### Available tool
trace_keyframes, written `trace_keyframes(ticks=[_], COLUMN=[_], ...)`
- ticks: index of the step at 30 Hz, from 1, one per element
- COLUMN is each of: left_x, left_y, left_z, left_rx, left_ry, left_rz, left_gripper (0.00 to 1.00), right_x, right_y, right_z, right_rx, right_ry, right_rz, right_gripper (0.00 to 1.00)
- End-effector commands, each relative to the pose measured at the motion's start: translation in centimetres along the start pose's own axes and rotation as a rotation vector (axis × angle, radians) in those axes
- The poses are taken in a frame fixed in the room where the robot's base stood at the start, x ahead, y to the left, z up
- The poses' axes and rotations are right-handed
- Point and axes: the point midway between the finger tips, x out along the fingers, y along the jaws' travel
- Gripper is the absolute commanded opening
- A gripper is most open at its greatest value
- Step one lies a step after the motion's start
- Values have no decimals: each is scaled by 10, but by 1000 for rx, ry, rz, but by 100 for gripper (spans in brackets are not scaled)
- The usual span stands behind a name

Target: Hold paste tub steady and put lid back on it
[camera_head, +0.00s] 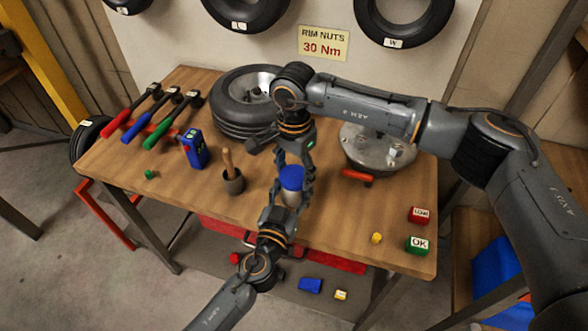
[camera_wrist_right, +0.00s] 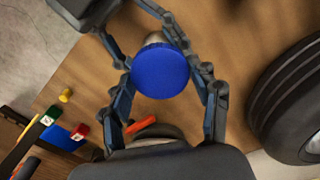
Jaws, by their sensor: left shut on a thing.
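The paste tub (camera_head: 290,199) is a small pale tub standing near the table's front edge. Its blue lid (camera_head: 291,178) sits at the tub's top, roughly level; I cannot tell whether it is fully seated. My left gripper (camera_head: 287,200) is shut on the tub, low around its sides. My right gripper (camera_head: 294,166) reaches down from above with its fingers on either side of the lid. In the right wrist view the lid (camera_wrist_right: 160,73) lies between the right fingertips (camera_wrist_right: 163,82), with narrow gaps beside it. The tub shows only as a pale edge (camera_wrist_right: 155,38) behind the lid.
A mortar with a pestle (camera_head: 233,182) and a blue device (camera_head: 195,149) stand left of the tub. A tyre (camera_head: 240,121) and a metal disc (camera_head: 378,150) lie behind. An orange-red handle (camera_head: 356,175), yellow piece (camera_head: 377,238) and red and green blocks (camera_head: 418,246) lie right.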

Motion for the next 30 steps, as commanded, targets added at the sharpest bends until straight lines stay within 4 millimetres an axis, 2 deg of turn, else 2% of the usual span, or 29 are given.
trace_keyframes(ticks=[5, 8, 24, 30], left_x=[0, 0, 0, 0], left_y=[0, 0, 0, 0], left_z=[0, 0, 0, 0], left_rx=[0, 0, 0, 1], left_ry=[1, 1, 1, 1], left_rz=[0, 0, 1, 1], left_gripper=[0, 0, 0, 0], right_x=[0, 0, 1, 2], right_y=[0, 0, 0, 0], right_z=[0, 0, 0, 0], right_rx=[28, 137, 1245, 1562], right_ry=[0, 0, 1, 1], right_rz=[0, 0, 1, 0], right_gripper=[24, 24, 24, 24])
